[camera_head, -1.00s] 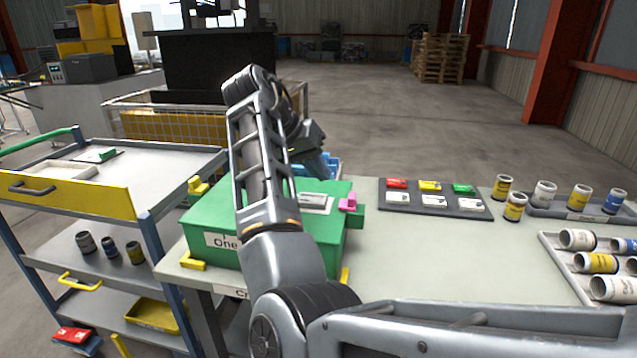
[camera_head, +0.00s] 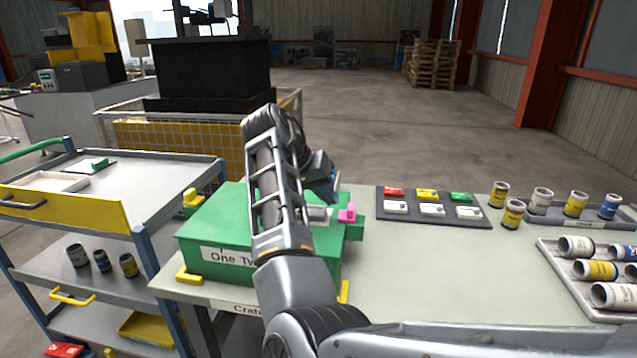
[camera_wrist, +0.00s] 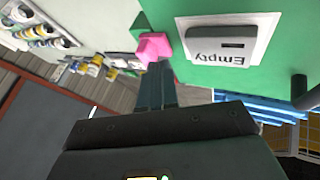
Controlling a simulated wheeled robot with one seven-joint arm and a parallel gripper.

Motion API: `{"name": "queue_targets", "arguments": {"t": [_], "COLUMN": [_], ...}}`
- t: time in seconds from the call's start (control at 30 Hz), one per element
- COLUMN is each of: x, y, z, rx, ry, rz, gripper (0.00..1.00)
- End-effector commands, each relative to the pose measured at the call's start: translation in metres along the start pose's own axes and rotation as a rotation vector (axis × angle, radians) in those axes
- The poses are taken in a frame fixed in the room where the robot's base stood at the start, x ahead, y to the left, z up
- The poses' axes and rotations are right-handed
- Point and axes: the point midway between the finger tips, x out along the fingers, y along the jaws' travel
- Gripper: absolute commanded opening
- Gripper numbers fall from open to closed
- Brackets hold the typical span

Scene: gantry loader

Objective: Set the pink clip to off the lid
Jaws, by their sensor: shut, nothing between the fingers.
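The green crate (camera_head: 215,258) stands on the bench with its green lid (camera_head: 215,215) on top. The pink clip (camera_head: 347,213) is at the lid's right edge, beside a green block on the crate's side. It also shows in the wrist view (camera_wrist: 153,48), close to a white "Empty" card (camera_wrist: 228,40). My gripper (camera_wrist: 155,72) is shut and empty, with its fingertips right at the pink clip; whether they touch it I cannot tell. In the head view my arm covers part of the lid and the card.
Yellow clips (camera_head: 191,198) sit at other crate edges. A dark panel (camera_head: 432,207) with red, yellow and green pieces lies to the right. Cans (camera_head: 513,213) and a can tray (camera_head: 548,262) are further right. A shelf cart (camera_head: 105,215) stands left.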

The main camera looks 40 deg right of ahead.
Motion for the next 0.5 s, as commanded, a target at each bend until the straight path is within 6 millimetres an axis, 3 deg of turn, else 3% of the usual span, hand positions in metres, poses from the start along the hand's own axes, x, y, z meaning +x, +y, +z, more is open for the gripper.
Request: {"name": "queue_targets", "arguments": {"t": [0.2, 0.5], "x": [0.026, 0.034], "y": [0.000, 0.000], "z": [0.000, 0.000], "rx": [0.000, 0.000], "ry": [-0.001, 0.000], "rz": [0.000, -0.001], "gripper": [0.00, 0.00]}}
